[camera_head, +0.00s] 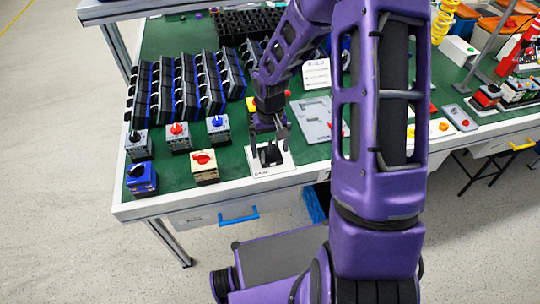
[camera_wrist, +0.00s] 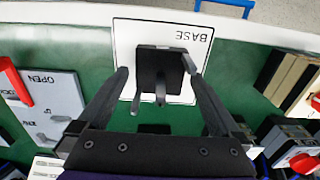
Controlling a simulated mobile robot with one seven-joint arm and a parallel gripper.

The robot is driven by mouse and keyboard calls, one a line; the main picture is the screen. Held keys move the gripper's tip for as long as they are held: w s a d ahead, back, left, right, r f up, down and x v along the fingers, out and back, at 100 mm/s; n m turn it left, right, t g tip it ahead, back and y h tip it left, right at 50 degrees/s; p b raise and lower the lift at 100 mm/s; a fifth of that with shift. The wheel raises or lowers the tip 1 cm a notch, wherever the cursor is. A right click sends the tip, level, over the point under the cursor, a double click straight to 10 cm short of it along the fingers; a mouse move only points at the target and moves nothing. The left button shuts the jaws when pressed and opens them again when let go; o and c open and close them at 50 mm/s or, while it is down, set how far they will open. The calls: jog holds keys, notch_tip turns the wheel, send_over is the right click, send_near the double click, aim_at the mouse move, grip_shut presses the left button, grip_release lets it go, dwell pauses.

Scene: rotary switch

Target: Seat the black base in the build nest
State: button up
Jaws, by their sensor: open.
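The black base (camera_wrist: 158,65) sits on a white plate marked BASE (camera_wrist: 125,45) near the front edge of the green bench. In the head view the base (camera_head: 270,155) shows just below my gripper (camera_head: 269,134). In the wrist view my gripper (camera_wrist: 156,66) is open, with one finger on each side of the base; I cannot tell whether either finger touches it. A white card that seems to read BUILD (camera_head: 316,72) stands farther back. I cannot make out the build nest; my arm hides part of the bench there.
Switches with red, blue and black knobs, such as the red one (camera_head: 204,160), stand left of the base. Rows of black bins (camera_head: 180,85) lie behind them. A grey plate marked OPEN (camera_wrist: 50,100) with a red part is to the base's right in the head view.

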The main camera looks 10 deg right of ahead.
jog(key=shift+f, duration=0.35)
jog(key=c, duration=1.3)
